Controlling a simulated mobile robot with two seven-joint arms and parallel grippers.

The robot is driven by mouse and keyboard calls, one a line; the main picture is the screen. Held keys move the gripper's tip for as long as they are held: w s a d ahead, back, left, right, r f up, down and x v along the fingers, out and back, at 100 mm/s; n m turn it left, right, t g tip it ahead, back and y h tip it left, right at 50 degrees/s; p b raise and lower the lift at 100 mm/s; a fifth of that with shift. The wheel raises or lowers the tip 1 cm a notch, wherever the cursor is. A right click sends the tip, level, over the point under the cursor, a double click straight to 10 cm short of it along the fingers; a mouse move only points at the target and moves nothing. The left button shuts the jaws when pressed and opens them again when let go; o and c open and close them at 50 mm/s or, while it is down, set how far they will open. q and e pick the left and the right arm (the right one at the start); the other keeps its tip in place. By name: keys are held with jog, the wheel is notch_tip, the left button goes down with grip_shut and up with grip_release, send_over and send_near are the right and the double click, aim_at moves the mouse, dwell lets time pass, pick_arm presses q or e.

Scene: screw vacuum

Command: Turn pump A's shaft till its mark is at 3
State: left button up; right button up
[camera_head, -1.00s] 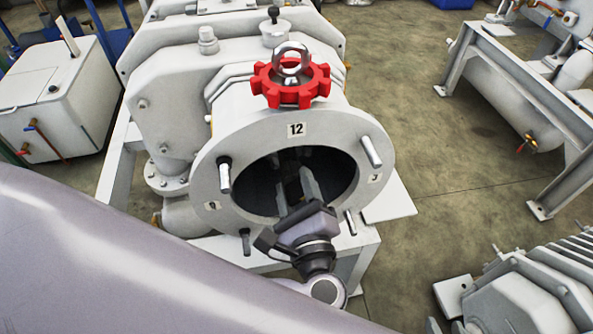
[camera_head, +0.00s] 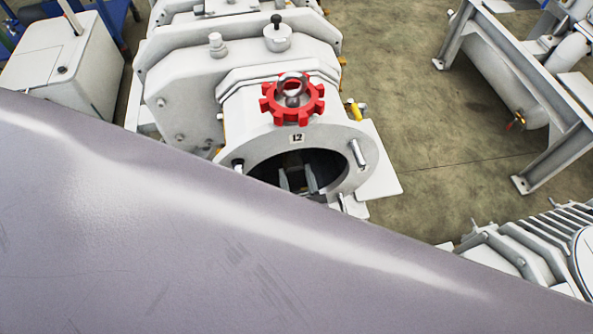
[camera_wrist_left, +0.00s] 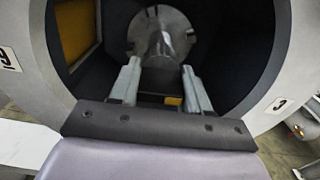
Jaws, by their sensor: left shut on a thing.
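Pump A (camera_head: 190,95) is the pale grey machine with a round flange around a dark opening. The number 12 (camera_head: 297,138) is at the flange's top. In the left wrist view, 9 (camera_wrist_left: 9,60) is at the left and 3 (camera_wrist_left: 280,105) at the right. The shaft end (camera_wrist_left: 160,35) is a round metal face inside the opening; its mark cannot be made out. My left gripper (camera_wrist_left: 161,70) reaches into the opening, its two fingers on either side of the shaft, shut on it. Its fingers also show in the head view (camera_head: 298,177). My right gripper is not in view.
A red toothed wheel with a metal ring (camera_head: 292,101) sits above the flange. Studs (camera_head: 357,153) stick out of the flange around the opening. My own arm covers the lower part of the head view. Clear floor (camera_head: 430,120) lies to the right.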

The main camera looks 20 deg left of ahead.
pick_arm(q)
jog(key=shift+f+m, duration=0.1)
jog(key=shift+m, duration=0.2)
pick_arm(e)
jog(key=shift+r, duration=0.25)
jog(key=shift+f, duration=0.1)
pick_arm(q)
jog(key=o, duration=1)
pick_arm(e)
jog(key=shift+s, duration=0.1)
